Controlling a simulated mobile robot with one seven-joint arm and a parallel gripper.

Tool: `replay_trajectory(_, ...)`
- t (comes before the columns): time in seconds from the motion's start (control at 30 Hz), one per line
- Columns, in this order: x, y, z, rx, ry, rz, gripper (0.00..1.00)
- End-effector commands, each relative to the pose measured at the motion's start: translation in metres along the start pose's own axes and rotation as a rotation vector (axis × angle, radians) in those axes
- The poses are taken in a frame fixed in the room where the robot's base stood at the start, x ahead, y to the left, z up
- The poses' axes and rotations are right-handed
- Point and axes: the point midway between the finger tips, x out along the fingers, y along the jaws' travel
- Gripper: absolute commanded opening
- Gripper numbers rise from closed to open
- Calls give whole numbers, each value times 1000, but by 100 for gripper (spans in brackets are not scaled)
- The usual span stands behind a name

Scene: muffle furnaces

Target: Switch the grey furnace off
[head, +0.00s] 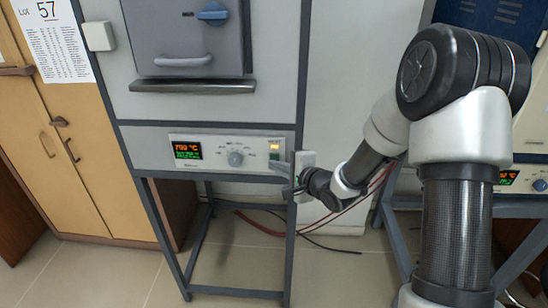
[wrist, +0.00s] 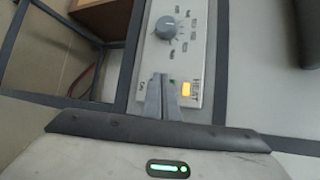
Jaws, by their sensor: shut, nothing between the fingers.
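The grey furnace (head: 275,60) stands on a dark metal frame, its door (head: 190,40) shut. Its control panel (head: 212,161) has a lit display (head: 187,150) with red and green characters, a grey-blue knob (head: 235,158) and a lit orange light (head: 275,147). In the wrist view the knob (wrist: 166,27) and the orange light (wrist: 187,90), beside the word HEAT, also show. My gripper (head: 279,166) is at the panel's right end. In the wrist view its shut, empty fingers (wrist: 160,79) point at the panel beside the orange light; I cannot tell whether they touch it. A small green mark shows by the tips.
A blue furnace (head: 485,18) with its own lit panel (head: 522,181) stands at the right, partly behind my arm. Wooden cabinets (head: 75,150) stand at the left. Red and black cables (head: 335,212) run below and behind the frame. The floor in front is clear.

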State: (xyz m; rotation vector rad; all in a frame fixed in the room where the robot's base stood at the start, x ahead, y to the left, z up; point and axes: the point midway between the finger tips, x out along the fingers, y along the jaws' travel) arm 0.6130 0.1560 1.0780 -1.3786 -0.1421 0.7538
Motion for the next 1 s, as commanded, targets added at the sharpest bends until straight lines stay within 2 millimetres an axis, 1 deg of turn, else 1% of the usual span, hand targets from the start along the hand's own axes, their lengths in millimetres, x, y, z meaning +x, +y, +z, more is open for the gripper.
replay_trajectory(0.67, 0, 0, 0, 0, 0, 0, 0)
replay_trajectory(1.0, 6, -5, -5, 0, 0, -1, 0)
